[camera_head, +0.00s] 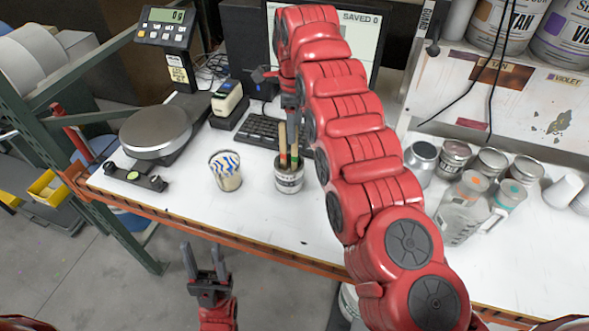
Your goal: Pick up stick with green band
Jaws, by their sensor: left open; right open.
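A can (289,179) on the white table holds upright wooden sticks. My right arm reaches up and over the table, and my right gripper (291,118) points down at the tops of the sticks. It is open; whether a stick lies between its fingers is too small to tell. My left gripper (201,252) is open and empty, in front of the table edge.
A cup with blue marks (226,172) stands left of the can. A round scale (156,131) is at the left, and a keyboard (262,131) lies behind the can. Several jars and a clear jug (462,215) stand at the right. The table front (262,212) is clear.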

